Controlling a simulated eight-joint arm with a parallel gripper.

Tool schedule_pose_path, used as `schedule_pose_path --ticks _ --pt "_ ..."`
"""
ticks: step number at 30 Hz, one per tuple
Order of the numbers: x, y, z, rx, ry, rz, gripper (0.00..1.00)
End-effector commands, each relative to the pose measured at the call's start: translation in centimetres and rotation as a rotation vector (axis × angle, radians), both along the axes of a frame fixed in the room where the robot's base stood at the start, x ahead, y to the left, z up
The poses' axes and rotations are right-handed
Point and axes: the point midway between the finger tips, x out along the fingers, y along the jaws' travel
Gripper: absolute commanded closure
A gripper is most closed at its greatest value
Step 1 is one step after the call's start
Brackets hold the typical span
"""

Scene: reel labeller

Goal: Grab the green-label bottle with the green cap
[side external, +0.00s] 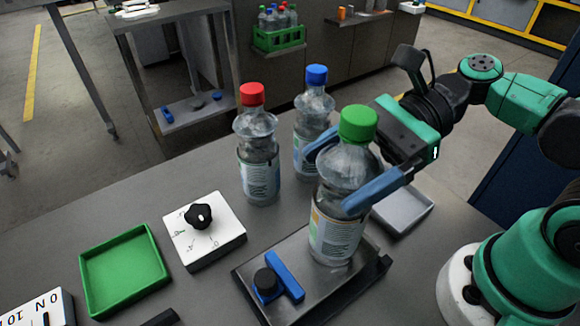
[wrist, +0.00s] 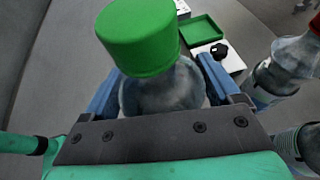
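The clear bottle (side external: 344,179) with the green cap (side external: 359,124) stands upright on a dark metal plate (side external: 310,288). Its visible label (side external: 334,236) is pale with a coloured edge. My gripper (side external: 335,178) comes in from the right, with one blue finger on the near side of the bottle and one on the far side, around its upper body. In the wrist view the green cap (wrist: 138,36) rises between the fingers, and the bottle's shoulder (wrist: 162,88) fills most of the gap. Whether the fingers press on it I cannot tell.
A red-capped bottle (side external: 258,150) and a blue-capped bottle (side external: 313,125) stand close behind. A blue clamp with a black knob (side external: 266,282) sits on the plate. A white dial box (side external: 204,233), an empty green tray (side external: 125,266) and a grey tray (side external: 404,212) lie nearby.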

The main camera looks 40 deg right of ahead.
Motion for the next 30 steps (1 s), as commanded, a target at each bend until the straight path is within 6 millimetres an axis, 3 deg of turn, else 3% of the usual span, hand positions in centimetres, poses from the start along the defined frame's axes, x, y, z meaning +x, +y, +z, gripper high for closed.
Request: schedule_pose_path --ticks 1,7,22,30 --pt "0.0 0.0 0.0 0.0 0.0 0.0 0.43" --pt "0.0 0.0 0.0 0.0 0.0 0.0 0.99" --pt "0.0 0.0 0.4 0.002 0.0 0.0 1.0" --pt "0.0 0.0 2.3 0.002 0.0 0.0 1.0"
